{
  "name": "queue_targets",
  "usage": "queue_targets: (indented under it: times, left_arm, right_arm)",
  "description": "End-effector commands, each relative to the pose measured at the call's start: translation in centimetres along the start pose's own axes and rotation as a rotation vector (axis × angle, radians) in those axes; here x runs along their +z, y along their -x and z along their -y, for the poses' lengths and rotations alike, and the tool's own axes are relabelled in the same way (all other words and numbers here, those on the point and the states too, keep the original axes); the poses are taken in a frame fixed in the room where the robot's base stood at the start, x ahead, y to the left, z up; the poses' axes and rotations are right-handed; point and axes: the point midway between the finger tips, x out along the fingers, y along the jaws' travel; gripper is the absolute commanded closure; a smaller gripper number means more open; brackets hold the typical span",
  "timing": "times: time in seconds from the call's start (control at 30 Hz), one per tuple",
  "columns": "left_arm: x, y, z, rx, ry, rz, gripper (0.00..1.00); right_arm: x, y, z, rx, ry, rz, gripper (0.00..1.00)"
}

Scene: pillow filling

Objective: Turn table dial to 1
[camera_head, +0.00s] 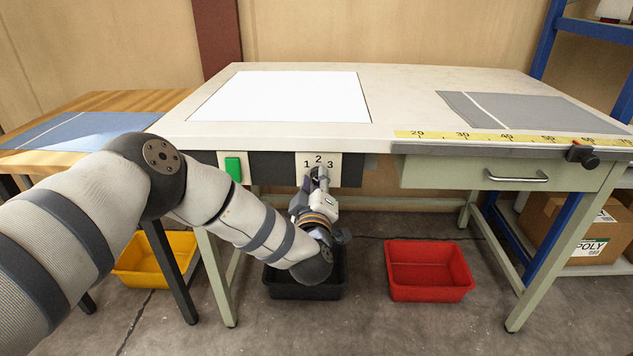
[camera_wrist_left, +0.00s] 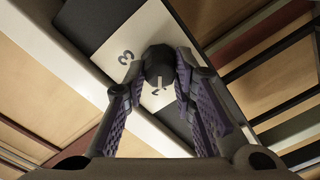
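The table dial is a dark knob with a pale pointer line, seen in the left wrist view (camera_wrist_left: 160,66). It sits on a white plate (camera_head: 332,166) marked 1, 2 and 3 under the table's front edge. The plate also shows in the left wrist view (camera_wrist_left: 128,42), with the 3 readable and the other numbers partly covered. My left gripper (camera_head: 321,178) is at the dial, with one finger on each side of the knob, seemingly closed against it. In the head view the gripper hides most of the knob. My right gripper is out of view.
A green button (camera_head: 233,167) is left of the dial plate. A drawer with a metal handle (camera_head: 518,177) is to the right. Black (camera_head: 300,290), red (camera_head: 429,270) and yellow (camera_head: 152,262) bins stand on the floor. A white sheet (camera_head: 285,97) lies on the table.

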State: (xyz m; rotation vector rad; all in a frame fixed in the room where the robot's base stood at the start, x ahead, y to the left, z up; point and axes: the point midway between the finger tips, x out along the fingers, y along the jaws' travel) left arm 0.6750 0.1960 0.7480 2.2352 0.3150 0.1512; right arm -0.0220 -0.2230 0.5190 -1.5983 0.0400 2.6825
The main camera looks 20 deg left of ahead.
Motion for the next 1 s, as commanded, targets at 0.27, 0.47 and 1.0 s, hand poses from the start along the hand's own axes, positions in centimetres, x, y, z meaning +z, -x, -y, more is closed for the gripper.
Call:
queue_targets:
  times: [0.27,0.47,1.0]
  left_arm:
    - [0.1,0.1,0.1,-0.001,-0.001,0.003,0.56]
    - [0.2,1.0,0.0,-0.001,-0.001,0.005,0.56]
    - [0.1,11.9,0.0,-0.001,-0.001,0.004,0.56]
  right_arm:
    - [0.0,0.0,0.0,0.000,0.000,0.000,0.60]
    - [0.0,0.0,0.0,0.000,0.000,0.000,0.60]
    - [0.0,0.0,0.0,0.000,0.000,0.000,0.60]
